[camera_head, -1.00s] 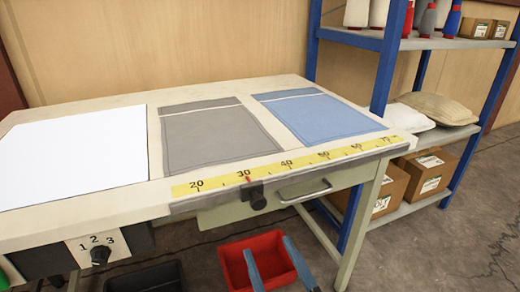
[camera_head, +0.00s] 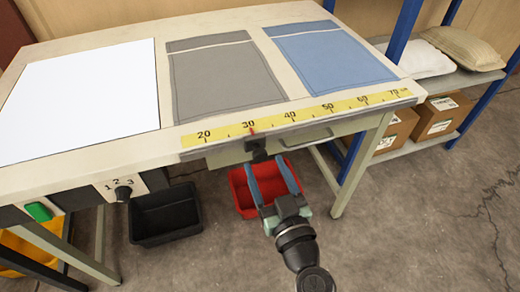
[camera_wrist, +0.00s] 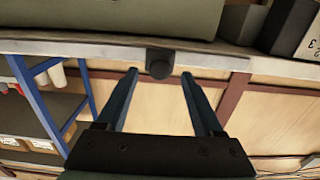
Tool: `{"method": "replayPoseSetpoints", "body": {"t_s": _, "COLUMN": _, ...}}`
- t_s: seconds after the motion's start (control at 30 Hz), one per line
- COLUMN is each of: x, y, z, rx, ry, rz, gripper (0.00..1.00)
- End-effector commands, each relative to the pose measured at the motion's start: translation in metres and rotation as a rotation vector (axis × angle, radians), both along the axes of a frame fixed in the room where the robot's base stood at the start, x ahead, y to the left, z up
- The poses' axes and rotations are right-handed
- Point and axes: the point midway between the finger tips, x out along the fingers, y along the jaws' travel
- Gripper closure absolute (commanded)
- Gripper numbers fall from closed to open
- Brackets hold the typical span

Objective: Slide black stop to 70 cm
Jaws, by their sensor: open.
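The black stop (camera_head: 257,152) sits on the front rail of the table, just under the red mark at 30 on the yellow scale (camera_head: 300,115). The scale runs from 20 at left to 70 at right. My gripper (camera_head: 268,160) is open in front of the table edge, its two blue fingers pointing toward the stop. I cannot tell how far the fingers reach past the knob.
A drawer handle (camera_head: 307,137) sticks out to the right of the stop, below the scale. A red bin (camera_head: 243,195) and a black bin (camera_head: 165,215) stand below. A dial (camera_head: 123,193) and a green button (camera_head: 39,211) are at left. A shelf (camera_head: 470,80) stands at right.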

Motion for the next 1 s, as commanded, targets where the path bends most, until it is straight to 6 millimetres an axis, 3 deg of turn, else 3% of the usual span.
{"method": "replayPoseSetpoints", "body": {"t_s": 0.1, "x": 0.021, "y": 0.007, "z": 0.002, "rx": -0.001, "ry": -0.001, "rz": 0.002, "gripper": 0.32}}
{"method": "replayPoseSetpoints", "body": {"t_s": 0.23, "x": 0.034, "y": 0.011, "z": 0.001, "rx": 0.001, "ry": 0.0, "rz": 0.001, "gripper": 0.32}}
{"method": "replayPoseSetpoints", "body": {"t_s": 0.63, "x": 0.041, "y": 0.014, "z": 0.0, "rx": 0.0, "ry": 0.001, "rz": 0.0, "gripper": 0.32}}
{"method": "replayPoseSetpoints", "body": {"t_s": 1.0, "x": 0.041, "y": 0.013, "z": 0.0, "rx": 0.0, "ry": 0.001, "rz": 0.0, "gripper": 0.96}}
